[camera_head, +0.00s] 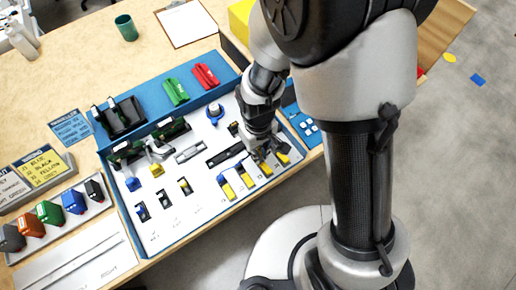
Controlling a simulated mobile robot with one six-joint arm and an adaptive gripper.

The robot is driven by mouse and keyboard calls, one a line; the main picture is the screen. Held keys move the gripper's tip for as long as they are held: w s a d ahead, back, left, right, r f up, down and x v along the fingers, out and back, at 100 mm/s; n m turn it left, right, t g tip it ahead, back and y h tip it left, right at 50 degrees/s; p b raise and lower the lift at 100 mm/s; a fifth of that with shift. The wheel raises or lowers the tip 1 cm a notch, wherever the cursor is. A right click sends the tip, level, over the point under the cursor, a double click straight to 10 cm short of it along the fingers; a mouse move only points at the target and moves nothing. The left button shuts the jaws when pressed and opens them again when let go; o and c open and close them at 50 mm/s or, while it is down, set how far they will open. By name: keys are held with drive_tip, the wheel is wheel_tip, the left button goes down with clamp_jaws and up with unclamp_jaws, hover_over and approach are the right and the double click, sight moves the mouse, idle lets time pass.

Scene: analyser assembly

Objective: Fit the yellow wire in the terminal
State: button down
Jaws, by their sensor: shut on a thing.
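My gripper (261,157) points down at the right part of the white board, by the row of yellow terminal blocks. It is shut on what seems to be the yellow wire, but its fingers hide the wire, so I cannot tell whether the wire is inside a terminal. The row has several yellow blocks, among them a left one (228,190), a second (247,180), a third (266,169) and a right one (282,158). A blue wire end (220,180) shows at the left block. The fingertips are close to the upper ends of the right-hand blocks.
The white board (205,215) lies in a blue-edged tray (137,222). Red (205,76) and green (175,92) parts lie at its back. A yellow label card (45,167) and a rack of coloured blocks (50,212) are at left. My arm covers the right side.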

drive_tip(key=shift+f, duration=0.4)
idle(0.6)
drive_tip(key=c, duration=1.5)
unclamp_jaws()
drive_tip(key=shift+o, duration=0.2)
drive_tip(key=shift+o, duration=1.3)
drive_tip(key=shift+r+p, duration=2.9)
drive_tip(key=shift+r, duration=0.6)
drive_tip(key=shift+r, duration=0.1)
